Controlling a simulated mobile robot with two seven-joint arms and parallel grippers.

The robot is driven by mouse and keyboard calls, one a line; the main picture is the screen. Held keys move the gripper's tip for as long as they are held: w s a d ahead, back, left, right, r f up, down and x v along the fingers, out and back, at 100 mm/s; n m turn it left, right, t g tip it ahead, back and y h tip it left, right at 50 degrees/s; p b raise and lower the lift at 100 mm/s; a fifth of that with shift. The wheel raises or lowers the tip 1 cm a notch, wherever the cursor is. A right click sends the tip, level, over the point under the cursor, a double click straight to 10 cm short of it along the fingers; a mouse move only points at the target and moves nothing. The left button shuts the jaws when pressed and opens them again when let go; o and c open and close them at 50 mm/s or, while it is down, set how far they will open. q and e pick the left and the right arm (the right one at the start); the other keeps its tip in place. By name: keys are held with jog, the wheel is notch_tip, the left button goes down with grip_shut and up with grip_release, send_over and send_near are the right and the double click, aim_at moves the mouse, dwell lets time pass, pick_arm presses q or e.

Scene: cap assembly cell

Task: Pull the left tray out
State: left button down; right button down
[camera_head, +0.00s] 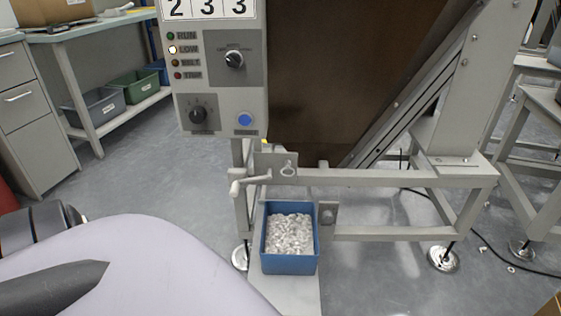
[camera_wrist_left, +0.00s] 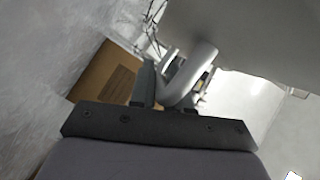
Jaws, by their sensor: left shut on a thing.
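My left gripper (camera_wrist_left: 172,92) shows in the left wrist view, with its dark fingers closed around a pale grey bent handle (camera_wrist_left: 192,74). The handle joins a light grey surface at the upper right. What it belongs to is mostly hidden, so I cannot tell whether it is the left tray's handle. In the head view only pale and dark parts of my own arm fill the lower left, and the fingertips do not show clearly. No tray can be clearly picked out there. My right gripper is not in view.
A blue bin (camera_head: 290,264) of whitish pieces stands under a grey machine frame (camera_head: 400,178). A control box (camera_head: 220,75) hangs above it. A bench (camera_head: 88,28) with bins and a drawer cabinet (camera_head: 25,120) stand at left. In the wrist view lies a brown box (camera_wrist_left: 108,75).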

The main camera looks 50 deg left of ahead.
pick_arm(q)
jog(key=c, duration=1.2)
grip_release()
jog(key=shift+o, duration=0.2)
jog(key=p+v, duration=0.1)
jog(key=v, duration=0.6)
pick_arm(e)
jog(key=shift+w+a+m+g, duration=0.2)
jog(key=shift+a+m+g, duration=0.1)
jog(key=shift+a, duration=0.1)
pick_arm(q)
jog(key=shift+s, duration=0.1)
